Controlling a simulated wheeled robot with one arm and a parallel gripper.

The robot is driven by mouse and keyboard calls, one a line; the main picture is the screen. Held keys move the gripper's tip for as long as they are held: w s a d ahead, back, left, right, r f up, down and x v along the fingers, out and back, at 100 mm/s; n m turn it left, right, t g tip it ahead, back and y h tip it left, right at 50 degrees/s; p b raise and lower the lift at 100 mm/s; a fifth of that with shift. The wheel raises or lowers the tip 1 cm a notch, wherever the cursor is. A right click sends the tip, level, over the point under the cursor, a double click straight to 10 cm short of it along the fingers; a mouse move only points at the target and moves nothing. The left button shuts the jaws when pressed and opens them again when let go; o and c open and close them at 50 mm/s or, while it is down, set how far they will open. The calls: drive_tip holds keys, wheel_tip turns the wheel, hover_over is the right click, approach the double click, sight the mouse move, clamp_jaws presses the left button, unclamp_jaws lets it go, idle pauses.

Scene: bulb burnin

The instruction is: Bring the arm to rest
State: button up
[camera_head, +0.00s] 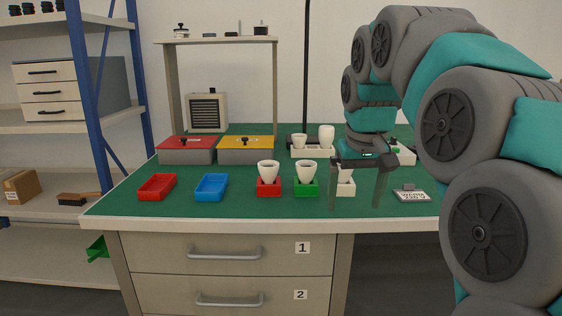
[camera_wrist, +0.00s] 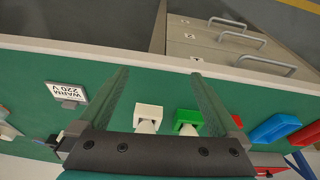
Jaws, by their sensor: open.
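My gripper (camera_head: 356,206) hangs fingers-down over the right part of the green work table (camera_head: 240,207), open and empty. In the wrist view my gripper (camera_wrist: 160,74) also shows its two fingers spread with nothing gripped. A white holder with a pale bulb (camera_head: 345,188) stands behind the fingers in the head view, partly hidden by them. In the wrist view the white holder (camera_wrist: 149,112) shows between the fingers, and a green holder (camera_wrist: 187,116) lies close to the right finger. I cannot tell the height of the fingertips above the table.
Red and green holders with bulbs (camera_head: 268,172) (camera_head: 306,172) stand left of my gripper. Red and blue trays (camera_head: 157,187) (camera_head: 211,187), lidded boxes (camera_head: 187,155) (camera_head: 246,156) and a bulb rack (camera_head: 312,152) are further left or back. A "WARM 220 V" sign (camera_head: 411,195) stands right.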

drive_tip(key=s+f+g, duration=0.2)
drive_tip(key=s+f, duration=1)
drive_tip(key=s, duration=0.4)
drive_tip(key=s+f+g, duration=0.2)
drive_tip(key=s+f, duration=1)
drive_tip(key=s, duration=0.3)
drive_tip(key=shift+s+d+f+m, duration=0.3)
drive_tip(key=shift+s+d+m, duration=0.1)
